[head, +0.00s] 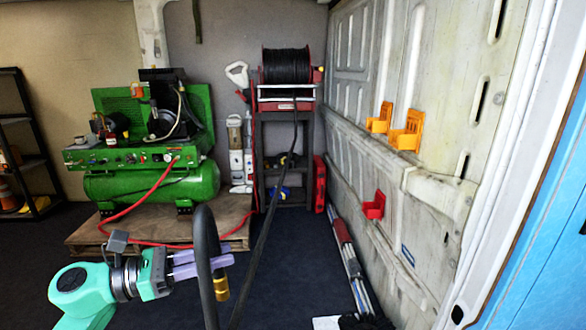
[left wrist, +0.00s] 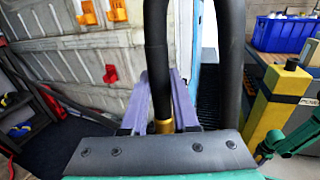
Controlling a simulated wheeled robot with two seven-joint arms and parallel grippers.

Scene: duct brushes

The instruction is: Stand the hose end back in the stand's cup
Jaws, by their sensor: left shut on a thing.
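My left gripper (head: 205,264) has its pale purple fingers shut on the black hose (head: 206,228) near its brass end (head: 221,287). The hose arches up above the fingers, and the brass end points down below them. In the left wrist view the left gripper (left wrist: 162,105) holds the hose (left wrist: 157,55) between its fingers, with the brass end (left wrist: 164,126) low between them. A second run of hose passes to the right there. My right gripper does not show.
A green compressor (head: 150,180) sits on a wooden pallet (head: 80,237) at the left. A hose reel (head: 286,66) tops a dark rack at the back. Orange and red holders (head: 373,206) hang on the right wall. A yellow post (left wrist: 273,102) stands right in the left wrist view.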

